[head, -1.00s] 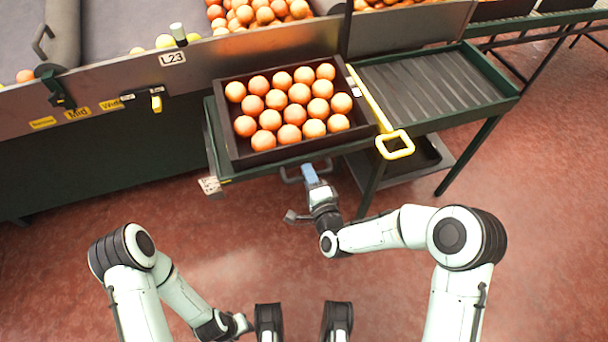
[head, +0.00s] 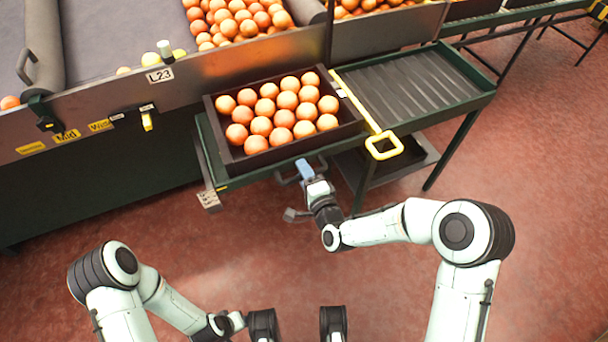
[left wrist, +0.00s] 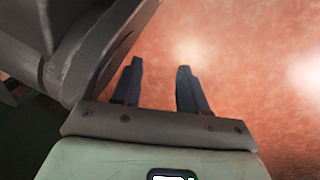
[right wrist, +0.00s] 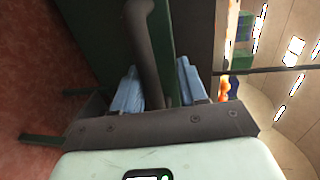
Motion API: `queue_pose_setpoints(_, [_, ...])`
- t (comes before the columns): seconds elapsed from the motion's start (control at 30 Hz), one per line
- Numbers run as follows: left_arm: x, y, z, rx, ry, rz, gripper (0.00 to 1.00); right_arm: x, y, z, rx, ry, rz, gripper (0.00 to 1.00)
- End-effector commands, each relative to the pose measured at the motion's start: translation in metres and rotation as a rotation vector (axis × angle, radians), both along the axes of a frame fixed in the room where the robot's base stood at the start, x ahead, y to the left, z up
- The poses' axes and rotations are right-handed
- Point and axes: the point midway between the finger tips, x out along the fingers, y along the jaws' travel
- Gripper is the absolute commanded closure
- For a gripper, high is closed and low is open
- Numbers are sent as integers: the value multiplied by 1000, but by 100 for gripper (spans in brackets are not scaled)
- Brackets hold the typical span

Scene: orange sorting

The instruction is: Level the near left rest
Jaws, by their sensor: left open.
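The near left rest appears as a green-framed stand (head: 228,183) carrying a dark crate (head: 238,163) filled with oranges. Its exact tilt is hard to judge. A dark bar handle (head: 285,179) hangs at its front edge. My right gripper (head: 305,169), with blue fingers, is at this handle. In the right wrist view, the handle bar (right wrist: 147,50) passes between the fingers of the right gripper (right wrist: 158,85), which stand apart; a firm grip does not show. My left gripper (left wrist: 160,85) is open and empty above the red floor.
A ribbed green-framed rest (head: 420,85) stands empty at the right, with a yellow-handled bar (head: 384,146) beside the crate. A lower dark shelf (head: 420,155) is underneath. The conveyor's metal wall (head: 220,70) is behind. The floor at the front is clear.

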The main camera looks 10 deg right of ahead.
Motion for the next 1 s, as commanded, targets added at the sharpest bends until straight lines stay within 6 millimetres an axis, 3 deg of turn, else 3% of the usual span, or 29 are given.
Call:
queue_pose_setpoints(0.37, [3,0,4,0,-11,0,57,-11,-4,-2,-2,10,1,58])
queue_pose_setpoints(0.8, [36,-5,34,6,-122,-6,57,-97,-32,12,-2,8,0,58])
queue_pose_setpoints(1.0, [42,-6,40,7,-142,-8,57,-121,-40,16,-2,6,0,58])
